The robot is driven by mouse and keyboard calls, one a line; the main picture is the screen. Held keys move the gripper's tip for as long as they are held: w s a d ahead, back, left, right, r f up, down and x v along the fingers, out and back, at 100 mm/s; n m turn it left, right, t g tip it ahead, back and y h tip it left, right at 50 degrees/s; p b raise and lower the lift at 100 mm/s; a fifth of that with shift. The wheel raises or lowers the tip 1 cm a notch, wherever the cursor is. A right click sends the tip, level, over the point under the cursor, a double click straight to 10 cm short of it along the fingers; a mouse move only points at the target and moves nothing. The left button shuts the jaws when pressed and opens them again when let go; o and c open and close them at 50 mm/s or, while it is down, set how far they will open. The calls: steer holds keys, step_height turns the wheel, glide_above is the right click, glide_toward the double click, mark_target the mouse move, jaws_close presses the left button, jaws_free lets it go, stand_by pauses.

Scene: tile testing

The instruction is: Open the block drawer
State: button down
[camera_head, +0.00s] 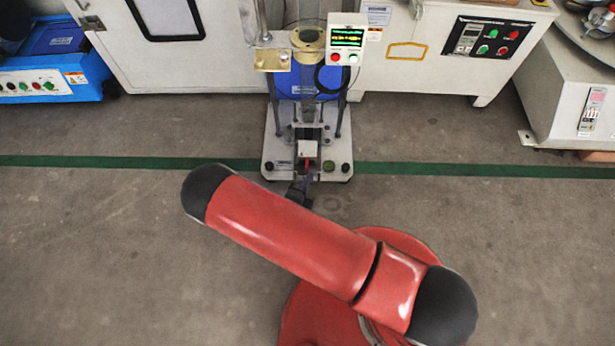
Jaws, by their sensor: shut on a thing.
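The testing machine (272,150) stands upright on its grey base plate against the back row of equipment. The small block drawer (307,148) appears to be the unit low at the machine's front, with a small red part (309,166) at its near side. My gripper (306,181) is small and dark in this view, at the front edge of the base plate, right by the drawer's near side. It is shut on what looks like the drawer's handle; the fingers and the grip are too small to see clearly. My red arm hides the floor in front.
A control box (347,45) with a red and a green button hangs at the machine's upper right. White cabinets (420,60) stand behind, a blue unit (55,70) at far left. A green line (430,169) crosses the floor, which is open on both sides.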

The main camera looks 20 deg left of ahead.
steer(key=c, duration=1.8)
jaws_free()
steer(key=v, duration=0.7)
steer(key=shift+s+a+r, duration=0.1)
steer(key=shift+s+a, duration=0.05)
steer(key=shift+s, duration=0.2)
